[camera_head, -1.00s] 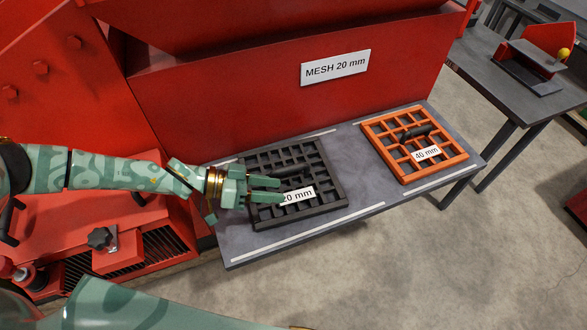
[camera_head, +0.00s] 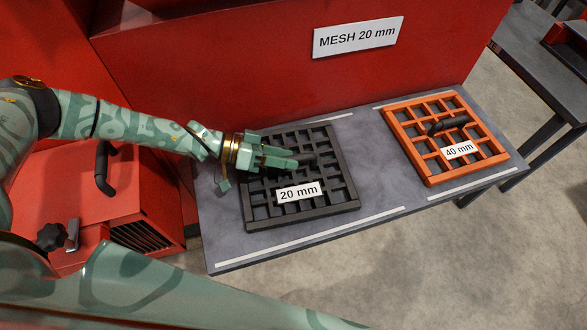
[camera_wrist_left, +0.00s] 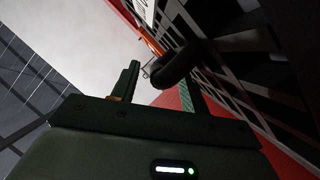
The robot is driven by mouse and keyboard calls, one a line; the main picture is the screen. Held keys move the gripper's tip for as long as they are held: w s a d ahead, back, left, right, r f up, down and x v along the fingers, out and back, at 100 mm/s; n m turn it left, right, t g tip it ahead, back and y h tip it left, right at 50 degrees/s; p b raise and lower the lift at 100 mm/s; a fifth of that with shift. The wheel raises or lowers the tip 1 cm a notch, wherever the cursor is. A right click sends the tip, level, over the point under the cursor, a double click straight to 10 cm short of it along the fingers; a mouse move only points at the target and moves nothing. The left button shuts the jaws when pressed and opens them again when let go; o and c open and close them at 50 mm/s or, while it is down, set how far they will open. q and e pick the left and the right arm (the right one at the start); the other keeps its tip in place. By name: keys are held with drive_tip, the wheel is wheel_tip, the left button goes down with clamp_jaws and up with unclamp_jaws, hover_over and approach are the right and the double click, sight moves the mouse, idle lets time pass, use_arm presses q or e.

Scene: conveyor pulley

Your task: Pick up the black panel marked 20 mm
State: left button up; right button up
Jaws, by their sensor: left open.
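The black panel (camera_head: 318,211) lies flat on the grey table, with a white "20 mm" label (camera_head: 298,191) near its front edge. My left gripper (camera_head: 288,158) is over its back left part, with its fingers pointing right at the black handle (camera_head: 311,159). The fingers partly hide the handle in the head view. In the left wrist view the fingers (camera_wrist_left: 158,84) are apart and the handle (camera_wrist_left: 180,63) shows at or just beyond their tips; I cannot tell whether they touch it. My right gripper is not in view.
An orange panel (camera_head: 422,163) marked "40 mm", with a black handle, lies to the right on the same table (camera_head: 300,244). A red machine wall with a "MESH 20 mm" sign (camera_head: 357,37) rises behind. Another dark table (camera_head: 540,85) stands at the right.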

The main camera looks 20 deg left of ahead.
use_arm(q)
clamp_jaws()
drive_tip(key=shift+s, duration=0.1)
idle(1.2)
drive_tip(key=shift+d+r, duration=0.1)
